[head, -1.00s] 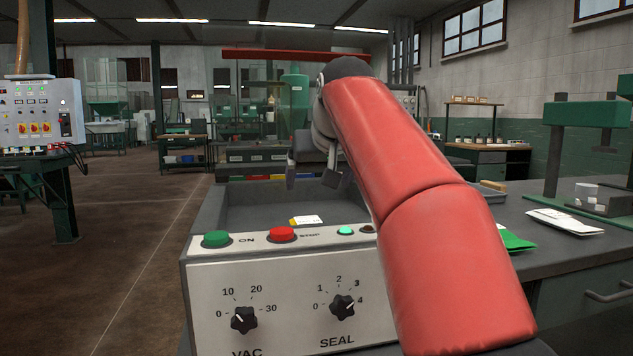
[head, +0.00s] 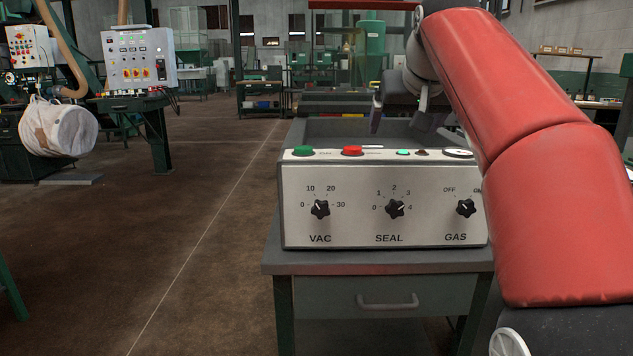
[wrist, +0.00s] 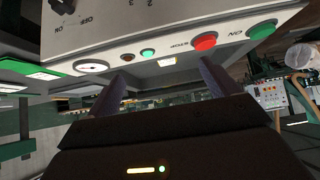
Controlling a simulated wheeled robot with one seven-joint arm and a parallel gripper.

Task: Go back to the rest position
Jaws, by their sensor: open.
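My gripper (head: 403,122) is over the back part of the vacuum sealing machine, beyond its control panel, partly hidden by my red arm. The wrist view shows its two fingers (wrist: 163,88) apart with nothing between them. The machine (head: 350,200) stands on a grey table and has VAC, SEAL and GAS knobs, a green ON button (head: 304,150) and a red STOP button (head: 353,150). The gauge (wrist: 92,66) and the buttons also show in the wrist view.
A white bulk bag (head: 60,128) hangs at the left near a control box (head: 138,58) on a green stand. The table (head: 375,262) has a drawer handle in front. Brown floor (head: 200,230) lies free to the left of the table.

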